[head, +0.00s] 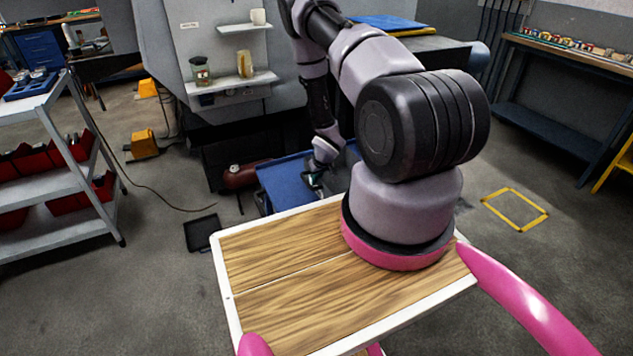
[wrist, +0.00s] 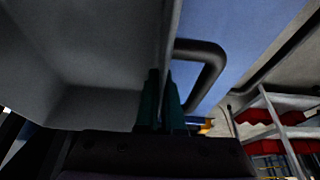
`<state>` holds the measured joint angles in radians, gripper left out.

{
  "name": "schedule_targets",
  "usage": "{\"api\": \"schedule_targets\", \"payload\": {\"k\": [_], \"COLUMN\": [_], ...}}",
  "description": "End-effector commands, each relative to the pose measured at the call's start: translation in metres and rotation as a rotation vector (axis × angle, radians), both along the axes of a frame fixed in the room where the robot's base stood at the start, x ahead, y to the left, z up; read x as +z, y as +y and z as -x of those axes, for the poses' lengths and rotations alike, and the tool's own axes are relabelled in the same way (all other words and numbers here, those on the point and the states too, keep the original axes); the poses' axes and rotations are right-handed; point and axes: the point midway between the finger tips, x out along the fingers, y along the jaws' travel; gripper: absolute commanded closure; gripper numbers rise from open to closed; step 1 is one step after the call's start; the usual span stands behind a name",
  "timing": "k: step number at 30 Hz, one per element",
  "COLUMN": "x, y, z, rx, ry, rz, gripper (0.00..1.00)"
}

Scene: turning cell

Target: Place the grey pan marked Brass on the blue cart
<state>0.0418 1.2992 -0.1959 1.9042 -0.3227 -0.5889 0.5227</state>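In the wrist view a grey pan (wrist: 80,60) fills the left side, seen close up into its inside. The two dark green fingertips of my gripper (wrist: 160,100) stand close together, one on each side of the pan's wall, and pinch it. The blue cart (head: 282,182) stands beyond my base in the head view, with my gripper (head: 315,180) low over it. The pan (head: 345,165) shows there only in part, behind my arm. A blue surface lies beyond the pan in the wrist view. No Brass marking is legible. I cannot tell whether the pan rests on the cart.
A dark bent handle (wrist: 208,65) is close to the right of my fingers. A grey shelf rack (head: 60,180) with red bins stands at the left. A black tray (head: 201,232) lies on the floor. A yellow floor square (head: 515,209) at the right is empty.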

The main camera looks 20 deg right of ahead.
Motion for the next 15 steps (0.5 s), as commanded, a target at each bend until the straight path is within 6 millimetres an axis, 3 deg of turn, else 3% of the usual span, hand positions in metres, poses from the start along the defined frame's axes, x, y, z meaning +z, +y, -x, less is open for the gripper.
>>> {"api": "schedule_targets", "payload": {"k": [13, 15], "x": [-0.0090, -0.0087], "y": [-0.0004, -0.0002], "z": [-0.0005, -0.0004], "rx": [0.000, 0.000], "ry": [-0.001, -0.001], "rz": [0.000, 0.000], "gripper": [1.00, 0.72]}}
